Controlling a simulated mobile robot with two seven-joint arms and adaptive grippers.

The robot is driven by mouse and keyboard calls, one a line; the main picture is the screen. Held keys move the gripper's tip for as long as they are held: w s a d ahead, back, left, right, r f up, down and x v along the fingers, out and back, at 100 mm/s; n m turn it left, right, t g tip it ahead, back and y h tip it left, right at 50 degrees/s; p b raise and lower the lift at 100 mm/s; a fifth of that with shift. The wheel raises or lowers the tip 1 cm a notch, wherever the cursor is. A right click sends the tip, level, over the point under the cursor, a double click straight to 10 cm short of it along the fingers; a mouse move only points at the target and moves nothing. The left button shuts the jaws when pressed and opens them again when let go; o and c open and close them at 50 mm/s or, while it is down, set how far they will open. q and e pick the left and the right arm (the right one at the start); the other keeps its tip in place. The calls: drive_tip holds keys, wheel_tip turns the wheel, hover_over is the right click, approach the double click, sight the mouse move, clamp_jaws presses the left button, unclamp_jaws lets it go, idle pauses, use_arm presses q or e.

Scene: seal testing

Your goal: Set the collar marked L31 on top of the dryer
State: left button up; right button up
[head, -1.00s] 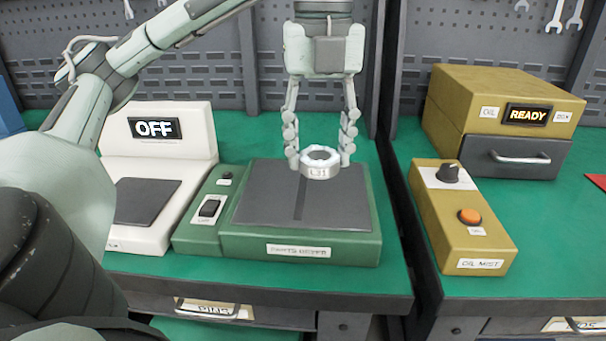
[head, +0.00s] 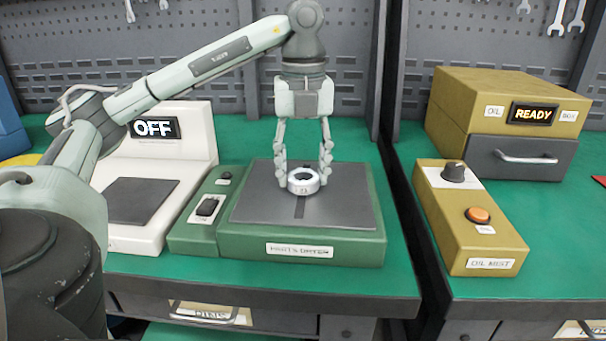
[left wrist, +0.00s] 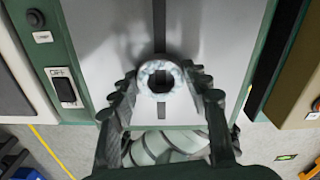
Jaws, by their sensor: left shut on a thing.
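The collar (head: 303,180) is a small pale metal ring. Its mark is too small to read clearly now, though L31 shows on it in the earlier head view. The dryer (head: 250,246) is a green box with a dark grey top plate and a parts dryer label. My left gripper (head: 304,172) points down over the plate, with its fingers shut on the collar from both sides. The collar is at or just above the plate; I cannot tell whether it touches. In the left wrist view the collar (left wrist: 160,80) sits between the fingertips. My right gripper is not in view.
A white device (head: 190,150) showing OFF stands left of the dryer. At right, past a gap between benches, are a yellow oil box (head: 465,100) reading READY and an oil mist control box (head: 470,235). The plate around the collar is clear.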

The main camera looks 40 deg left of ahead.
use_arm(q)
drive_tip(key=shift+f, duration=0.1)
drive_tip(key=shift+f, duration=0.1)
drive_tip(key=o, duration=1.4)
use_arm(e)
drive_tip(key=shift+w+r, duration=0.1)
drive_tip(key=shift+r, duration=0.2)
